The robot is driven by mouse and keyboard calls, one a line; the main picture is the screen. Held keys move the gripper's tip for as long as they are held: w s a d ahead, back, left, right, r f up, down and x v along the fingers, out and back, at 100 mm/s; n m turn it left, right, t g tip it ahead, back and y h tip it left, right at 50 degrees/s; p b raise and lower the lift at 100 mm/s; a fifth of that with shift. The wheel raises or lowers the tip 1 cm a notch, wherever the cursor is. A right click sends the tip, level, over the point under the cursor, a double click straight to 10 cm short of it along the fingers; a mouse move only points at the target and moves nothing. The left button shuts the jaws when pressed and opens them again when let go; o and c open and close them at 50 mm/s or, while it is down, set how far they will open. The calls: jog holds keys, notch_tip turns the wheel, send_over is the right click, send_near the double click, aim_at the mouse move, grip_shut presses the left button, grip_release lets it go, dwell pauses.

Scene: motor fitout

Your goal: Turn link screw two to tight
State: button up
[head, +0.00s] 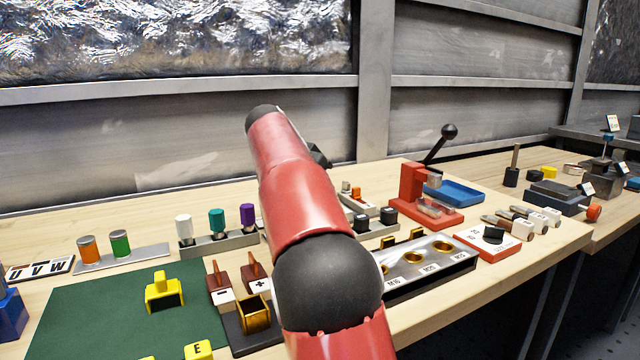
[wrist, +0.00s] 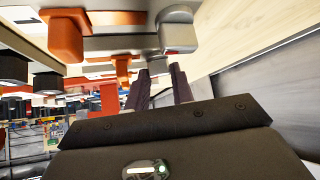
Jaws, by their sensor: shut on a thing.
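My gripper (wrist: 158,76) shows in the wrist view as two dark fingers closed toward a small grey part between their tips. That part looks like a link screw, but its head is mostly hidden and I cannot tell which number it is or how far it is turned. A grey block with a red spot (wrist: 178,36) is just beyond the fingertips. Orange pieces (wrist: 67,36) stand on the same pale strip to the left. In the head view my red arm hides the gripper; the strip with orange pieces (head: 355,193) shows just right of the arm.
A red lever press (head: 418,190) and blue tray (head: 455,192) stand right of the strip. A metal block with brass-ringed holes (head: 440,262) is in front. Coloured posts (head: 216,222) and a green mat (head: 110,315) are left. The wall is close behind the bench.

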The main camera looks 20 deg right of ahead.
jog(key=o, duration=1)
jog(key=shift+n, duration=0.3)
